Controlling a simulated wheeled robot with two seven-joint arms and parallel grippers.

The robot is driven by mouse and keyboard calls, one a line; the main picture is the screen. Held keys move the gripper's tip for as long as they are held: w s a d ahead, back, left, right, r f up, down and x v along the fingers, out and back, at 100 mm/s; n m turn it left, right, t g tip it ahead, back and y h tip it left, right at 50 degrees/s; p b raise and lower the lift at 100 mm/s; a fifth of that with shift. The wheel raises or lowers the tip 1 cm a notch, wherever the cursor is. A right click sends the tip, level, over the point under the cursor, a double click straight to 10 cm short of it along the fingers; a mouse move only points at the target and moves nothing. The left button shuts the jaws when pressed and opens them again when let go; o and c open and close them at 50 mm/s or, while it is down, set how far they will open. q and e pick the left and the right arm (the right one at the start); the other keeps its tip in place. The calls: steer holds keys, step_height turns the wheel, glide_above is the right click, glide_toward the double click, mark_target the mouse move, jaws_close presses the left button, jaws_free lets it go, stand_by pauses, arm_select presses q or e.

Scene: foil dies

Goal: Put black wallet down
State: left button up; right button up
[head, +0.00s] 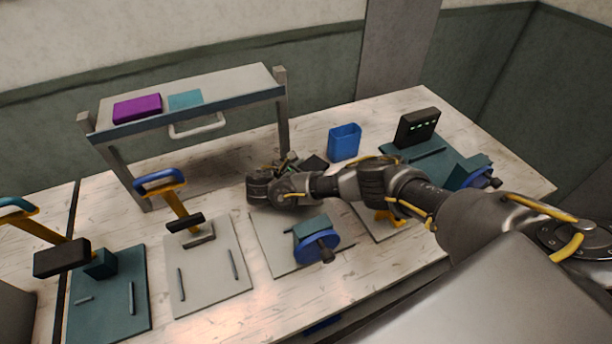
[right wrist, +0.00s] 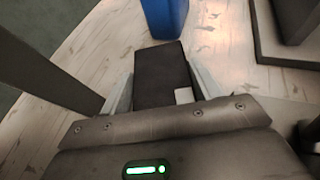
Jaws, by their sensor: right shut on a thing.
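The black wallet (right wrist: 160,72) is a flat dark rectangle with a small pale patch near one corner. It lies between the two pale fingers of my right gripper (right wrist: 163,88), which is shut on it. In the head view the wallet (head: 315,163) shows as a dark shape beside my right gripper (head: 291,163), partly hidden by the hand. It is over the worktable (head: 235,205), near the shelf's right leg. I cannot tell whether it touches the tabletop. My left gripper is not in view.
A blue bin (head: 344,142) stands just right of the wallet. A raised shelf (head: 259,84) holds a purple box (head: 137,108) and a teal box (head: 185,100). Stamping tools on plates line the front. Bare tabletop lies under the shelf.

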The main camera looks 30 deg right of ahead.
steer(key=shift+f, duration=0.15)
steer(key=shift+s+a+r, duration=0.1)
steer(key=shift+r, duration=0.1)
steer(key=shift+f, duration=0.1)
steer(key=o, duration=0.7)
steer(key=shift+f, duration=0.15)
steer(key=shift+r, duration=0.3)
steer(key=p+v, duration=0.9)
steer(key=v, duration=0.2)
steer(key=shift+s+a, duration=0.2)
steer(key=shift+a, duration=0.3)
